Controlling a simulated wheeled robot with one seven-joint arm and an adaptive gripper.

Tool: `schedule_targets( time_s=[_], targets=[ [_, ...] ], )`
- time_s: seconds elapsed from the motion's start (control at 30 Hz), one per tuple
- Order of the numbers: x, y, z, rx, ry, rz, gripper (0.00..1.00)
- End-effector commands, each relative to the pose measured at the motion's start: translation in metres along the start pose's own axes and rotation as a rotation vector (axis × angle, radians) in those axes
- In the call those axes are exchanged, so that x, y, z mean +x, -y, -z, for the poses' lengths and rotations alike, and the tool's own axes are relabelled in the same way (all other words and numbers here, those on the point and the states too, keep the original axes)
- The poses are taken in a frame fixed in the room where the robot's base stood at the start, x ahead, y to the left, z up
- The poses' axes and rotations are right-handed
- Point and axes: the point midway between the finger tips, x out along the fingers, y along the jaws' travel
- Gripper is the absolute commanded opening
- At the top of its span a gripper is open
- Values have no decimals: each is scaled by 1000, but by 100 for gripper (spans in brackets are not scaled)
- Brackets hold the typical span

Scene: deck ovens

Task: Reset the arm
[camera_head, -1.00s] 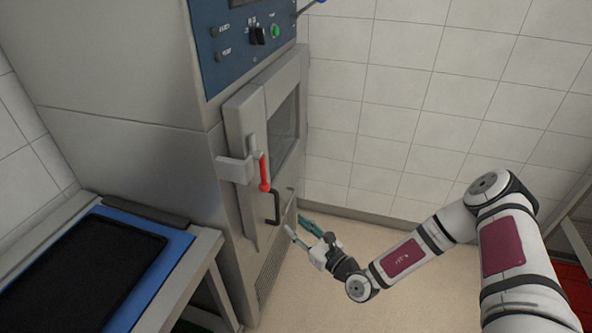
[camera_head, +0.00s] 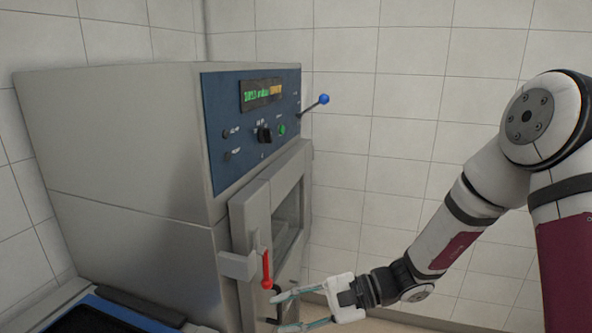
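My gripper (camera_head: 302,311) is at the lower middle of the head view, in front of the lower part of the oven door. Its two fingers point left and stand apart, with nothing visible between them. My arm reaches in from the right. The oven (camera_head: 130,170) stands at the left, and its door (camera_head: 287,213) looks closed. A red handle (camera_head: 266,269) hangs down on the door latch, left of and above my fingertips. A dark lower handle (camera_head: 277,297) is partly hidden near the fingers; I cannot tell whether they touch it.
A blue control panel (camera_head: 225,115) with a lit display and knobs is on the oven. A lever with a blue ball (camera_head: 323,99) sticks out at its right. A dark tray (camera_head: 85,318) lies at lower left. Tiled walls close off the back; the space right of the oven is free.

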Motion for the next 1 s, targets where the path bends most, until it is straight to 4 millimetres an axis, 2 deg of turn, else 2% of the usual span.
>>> schedule_targets(
  time_s=[0.03,0.2,0.47,1.0],
  targets=[
    [-6,0,-13,-53,-20,-59,35],
    [-28,-12,-49,-200,-90,-255,35],
    [-72,-28,-94,-417,-242,-525,35],
    [-190,-47,-177,-821,-707,-915,35]
  ],
)
